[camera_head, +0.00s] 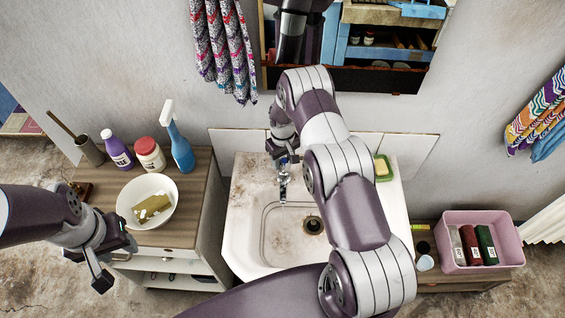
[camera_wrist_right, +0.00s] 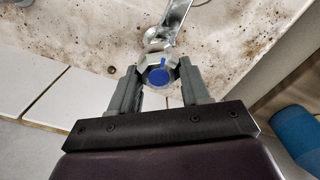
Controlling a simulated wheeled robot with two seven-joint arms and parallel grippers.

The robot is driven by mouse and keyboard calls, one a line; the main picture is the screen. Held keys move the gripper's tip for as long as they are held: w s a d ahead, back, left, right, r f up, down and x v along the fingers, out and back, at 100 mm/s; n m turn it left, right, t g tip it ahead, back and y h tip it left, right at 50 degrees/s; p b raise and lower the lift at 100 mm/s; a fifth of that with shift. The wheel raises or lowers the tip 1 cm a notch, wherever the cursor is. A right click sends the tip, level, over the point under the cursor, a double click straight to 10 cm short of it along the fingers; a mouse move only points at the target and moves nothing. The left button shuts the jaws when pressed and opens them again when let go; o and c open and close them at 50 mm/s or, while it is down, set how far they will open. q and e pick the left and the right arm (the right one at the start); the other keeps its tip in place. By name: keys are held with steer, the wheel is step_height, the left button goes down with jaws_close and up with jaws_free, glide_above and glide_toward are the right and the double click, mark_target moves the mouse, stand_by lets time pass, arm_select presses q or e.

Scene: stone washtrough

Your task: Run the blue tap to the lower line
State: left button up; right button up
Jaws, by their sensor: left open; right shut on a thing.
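The blue tap knob (camera_wrist_right: 158,77), a pale knob with a blue cap, shows in the right wrist view. My right gripper (camera_wrist_right: 157,86) is shut on it, one finger on each side. In the head view my right gripper (camera_head: 281,155) is at the back of the washtrough and hides most of the knob. The metal spout (camera_head: 283,183) points forward over the white, stained basin (camera_head: 285,240). The basin looks empty, with a dark drain. I cannot make out any running water or a lower line. My left gripper (camera_head: 112,262) is open and empty, left of the trough.
A wooden cabinet left of the trough carries a white bowl (camera_head: 120,206) with a yellowish sponge, and several bottles, including a blue spray bottle (camera_head: 180,150). A green soap dish (camera_head: 383,168) sits on the right rim. A pink crate (camera_head: 451,226) stands at right.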

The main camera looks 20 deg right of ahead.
steer(key=shift+w+a+f+n+b, duration=0.1)
steer(key=shift+w+f+n+b, duration=0.15)
steer(key=shift+w+n+b, duration=0.15)
steer(key=shift+n+b, duration=0.3)
steer(key=shift+s+a+r+n+b, duration=0.1)
steer(key=shift+s+n+b, duration=0.05)
steer(key=shift+n+b, duration=0.4)
steer(key=shift+s+a+r+n+b, duration=0.1)
steer(key=shift+n+b, duration=0.35)
steer(key=shift+n, duration=0.2)
arm_select(q)
step_height(320, 180, down, 5)
steer(key=shift+a+r, duration=0.1)
steer(key=shift+r, duration=0.1)
arm_select(e)
steer(key=shift+s+f, duration=0.1)
steer(key=shift+s, duration=0.1)
